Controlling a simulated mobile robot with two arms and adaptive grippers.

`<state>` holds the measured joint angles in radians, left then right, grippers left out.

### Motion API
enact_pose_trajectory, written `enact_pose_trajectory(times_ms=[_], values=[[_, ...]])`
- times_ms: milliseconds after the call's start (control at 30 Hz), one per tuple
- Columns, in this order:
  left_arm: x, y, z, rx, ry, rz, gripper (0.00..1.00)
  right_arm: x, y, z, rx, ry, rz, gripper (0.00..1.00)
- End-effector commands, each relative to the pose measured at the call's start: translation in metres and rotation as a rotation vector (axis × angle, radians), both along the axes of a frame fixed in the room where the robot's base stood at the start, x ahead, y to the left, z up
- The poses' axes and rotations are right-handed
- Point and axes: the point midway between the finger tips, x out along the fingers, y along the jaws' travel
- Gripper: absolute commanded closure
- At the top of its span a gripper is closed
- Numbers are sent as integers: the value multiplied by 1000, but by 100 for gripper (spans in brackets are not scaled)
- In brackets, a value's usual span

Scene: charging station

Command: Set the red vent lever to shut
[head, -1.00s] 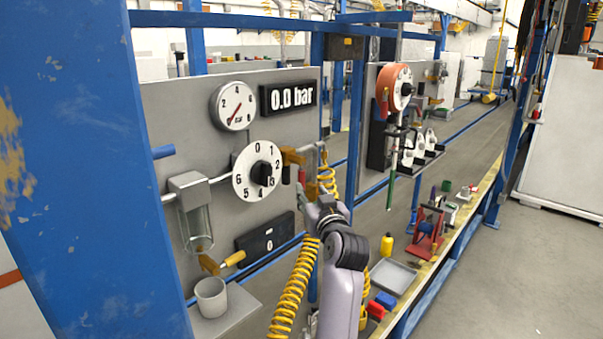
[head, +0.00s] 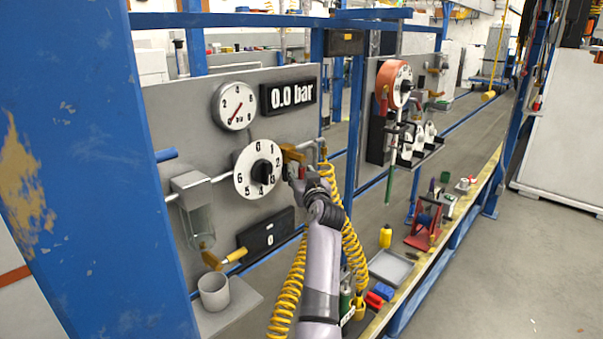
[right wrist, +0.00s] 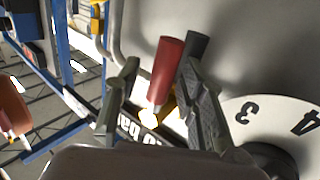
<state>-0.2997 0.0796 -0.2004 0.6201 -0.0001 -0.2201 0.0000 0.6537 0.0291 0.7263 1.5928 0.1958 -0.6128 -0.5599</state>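The red vent lever (right wrist: 168,68) shows in the right wrist view between the two fingers of my right gripper (right wrist: 160,100). The fingers are apart, with a clear gap on the lever's left side; the right finger is close to it, and I cannot tell whether it touches. In the head view my right gripper (head: 302,180) is at the brass valve (head: 292,154), just right of the numbered dial (head: 244,172), and mostly hides the lever. The display (head: 287,96) reads 0.0 bar. My left gripper is not in view.
A round gauge (head: 233,106) sits above the dial. Yellow coiled hoses (head: 290,290) hang beside my right arm. A grey cup (head: 213,292) stands below a yellow-handled valve (head: 236,256). A tray (head: 390,268) and a yellow bottle (head: 385,237) are on the bench to the right.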

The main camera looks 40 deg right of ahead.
Motion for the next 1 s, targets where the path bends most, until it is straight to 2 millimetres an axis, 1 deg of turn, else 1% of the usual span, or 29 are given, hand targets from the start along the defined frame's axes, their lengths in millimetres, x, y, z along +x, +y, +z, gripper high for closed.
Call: enact_pose_trajectory(times_ms=[133,667,700,1000], values=[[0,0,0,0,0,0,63,0,0,0,0,0,0,64],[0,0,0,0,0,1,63,0,0,0,0,1,0,99],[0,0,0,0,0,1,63,0,0,0,0,1,0,100],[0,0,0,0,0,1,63,0,0,-1,0,1,0,100]])
